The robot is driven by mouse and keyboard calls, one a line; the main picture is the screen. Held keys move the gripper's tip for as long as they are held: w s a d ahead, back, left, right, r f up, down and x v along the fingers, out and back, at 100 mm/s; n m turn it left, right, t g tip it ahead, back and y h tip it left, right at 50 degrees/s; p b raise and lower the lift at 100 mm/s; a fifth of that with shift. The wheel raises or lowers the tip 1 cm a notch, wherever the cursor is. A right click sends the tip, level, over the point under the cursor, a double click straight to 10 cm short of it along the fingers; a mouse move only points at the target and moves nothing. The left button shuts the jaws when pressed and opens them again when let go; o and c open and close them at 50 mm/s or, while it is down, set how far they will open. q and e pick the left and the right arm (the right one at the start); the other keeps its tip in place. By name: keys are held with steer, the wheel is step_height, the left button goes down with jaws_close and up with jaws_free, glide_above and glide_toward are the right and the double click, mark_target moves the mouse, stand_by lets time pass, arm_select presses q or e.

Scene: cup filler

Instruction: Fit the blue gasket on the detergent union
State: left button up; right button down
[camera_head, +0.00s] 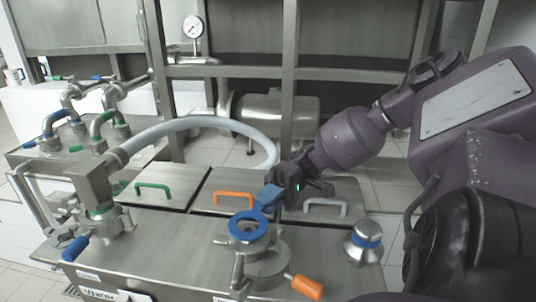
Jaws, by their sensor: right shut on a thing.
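The blue gasket is a ring (248,225) with a blue tab (269,196) at its upper right. My right gripper (282,187) is shut on the tab, its arm coming in from the right. The ring appears level over the open top of a steel union (262,256) with an orange handle, in the front middle of the counter. I cannot tell whether the ring touches the union's rim or hovers just above it. I cannot read a detergent label on this union. My left gripper is not in view.
A steel filler head (85,180) with a blue handle stands at the left, its white hose (200,124) arching behind. Green (153,188), orange (234,200) and grey (324,204) lid handles lie behind the union. A steel knob with a blue band (364,242) stands right.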

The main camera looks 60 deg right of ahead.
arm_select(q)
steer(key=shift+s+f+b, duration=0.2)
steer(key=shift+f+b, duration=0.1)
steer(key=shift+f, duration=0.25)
arm_select(e)
steer(key=shift+f, duration=1.3)
